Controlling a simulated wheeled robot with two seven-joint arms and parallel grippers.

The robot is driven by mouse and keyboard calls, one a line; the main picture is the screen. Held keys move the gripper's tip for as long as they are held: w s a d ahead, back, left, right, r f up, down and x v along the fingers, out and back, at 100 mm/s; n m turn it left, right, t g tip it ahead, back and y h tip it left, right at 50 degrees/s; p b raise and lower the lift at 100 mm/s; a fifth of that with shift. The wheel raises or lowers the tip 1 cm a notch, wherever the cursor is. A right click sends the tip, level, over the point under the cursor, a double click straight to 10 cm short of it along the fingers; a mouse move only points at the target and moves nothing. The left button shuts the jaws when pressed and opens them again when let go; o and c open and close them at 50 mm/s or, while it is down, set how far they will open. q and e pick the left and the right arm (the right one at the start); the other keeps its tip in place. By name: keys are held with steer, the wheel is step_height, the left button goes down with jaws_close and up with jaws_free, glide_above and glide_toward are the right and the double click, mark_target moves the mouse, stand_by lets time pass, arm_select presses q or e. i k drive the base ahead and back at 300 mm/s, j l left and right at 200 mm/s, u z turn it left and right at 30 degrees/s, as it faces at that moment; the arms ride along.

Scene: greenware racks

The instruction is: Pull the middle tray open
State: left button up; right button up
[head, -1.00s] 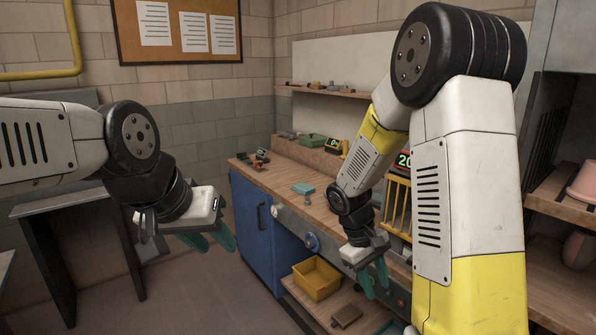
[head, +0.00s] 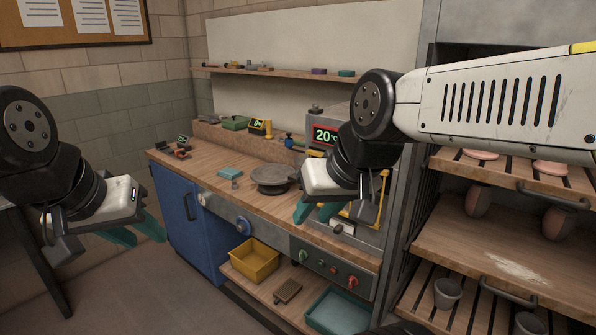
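The rack (head: 420,200) stands at the right with its trays stacked. The middle tray (head: 450,240) is a wooden board with a pale powdery patch and a dark handle (head: 510,292) on its front edge. Reddish pots (head: 478,201) stand toward its back. My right gripper (head: 314,212) has teal fingers parted, holds nothing, and hangs in front of the workbench, well left of the handle. My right forearm crosses in front of the rack's upper part. My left gripper (head: 134,231) is open and empty at the far left, far from the rack.
The upper slatted tray (head: 502,175) carries pink pots; the lower tray (head: 420,290) carries grey cups (head: 447,293). The workbench (head: 205,170) holds a turntable (head: 272,178). A yellow bin (head: 254,261) and teal tray (head: 340,312) sit below. Floor at lower left is clear.

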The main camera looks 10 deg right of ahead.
mark_target(505, 248)
steer(key=z, duration=2.2)
steer(key=j+u, duration=0.1)
steer(key=u, duration=0.3)
